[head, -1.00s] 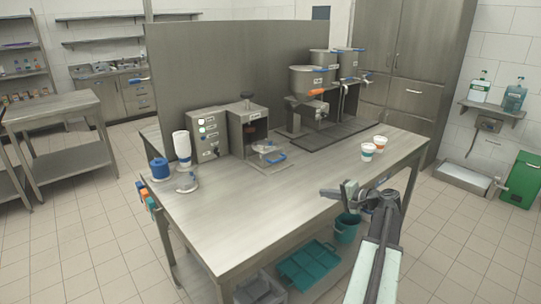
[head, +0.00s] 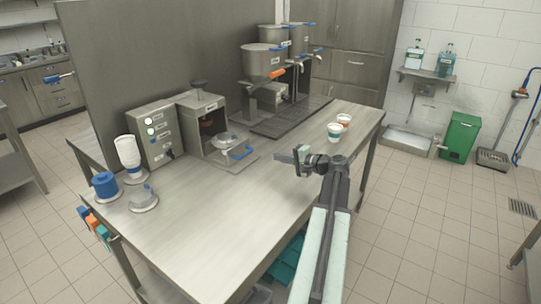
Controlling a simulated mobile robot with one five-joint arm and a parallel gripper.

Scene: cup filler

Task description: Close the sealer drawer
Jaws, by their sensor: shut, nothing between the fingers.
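The sealer (head: 207,108) is a grey metal box with an open dark front, standing on the steel table. Its drawer (head: 226,143) is pulled out in front of the opening and holds a round metal holder.
The steel table (head: 210,215) is clear in front of the sealer. Two white cups (head: 335,131) stand beyond my gripper. Filler hoppers (head: 263,60) stand at the back right. A control box (head: 153,133), white bottle (head: 127,152) and blue jar (head: 105,185) are left.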

